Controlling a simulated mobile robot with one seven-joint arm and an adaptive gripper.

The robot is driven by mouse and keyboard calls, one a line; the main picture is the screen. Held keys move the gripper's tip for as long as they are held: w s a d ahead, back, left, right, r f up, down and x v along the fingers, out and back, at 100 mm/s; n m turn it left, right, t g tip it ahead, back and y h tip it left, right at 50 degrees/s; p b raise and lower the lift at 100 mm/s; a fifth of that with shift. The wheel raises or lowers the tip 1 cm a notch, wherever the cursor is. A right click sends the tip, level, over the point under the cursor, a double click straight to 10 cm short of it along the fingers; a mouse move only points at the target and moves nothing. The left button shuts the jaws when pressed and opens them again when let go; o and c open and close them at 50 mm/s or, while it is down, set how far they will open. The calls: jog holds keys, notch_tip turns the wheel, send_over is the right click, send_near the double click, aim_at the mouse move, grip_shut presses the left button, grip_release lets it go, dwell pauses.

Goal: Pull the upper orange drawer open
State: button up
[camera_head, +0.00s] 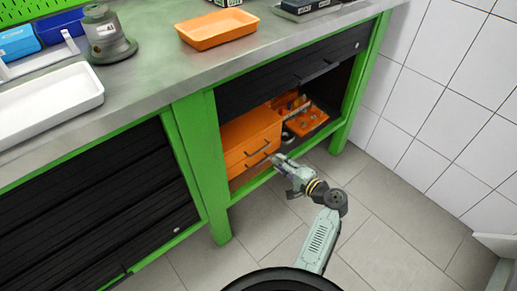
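The orange drawer unit (245,130) stands inside the open bay of the green-framed bench. Its upper orange drawer (240,153) has a dark bar handle (258,148) and looks closed. A lower orange drawer (240,167) with a similar handle sits under it. My gripper (279,160) is at the right front of the unit, close to the handles and slightly below the upper one. It partly hides the lower drawer's right end. The fingers are too small to show whether they are apart or touching a handle.
An orange bin with parts (306,122) is right of the drawer unit. A black shutter (290,75) hangs above the bay. The green post (203,160) stands to the left and another green leg (357,85) to the right. Tiled floor (390,220) in front is clear.

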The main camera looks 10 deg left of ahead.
jog(key=x, duration=1)
jog(key=shift+c, duration=0.4)
grip_shut()
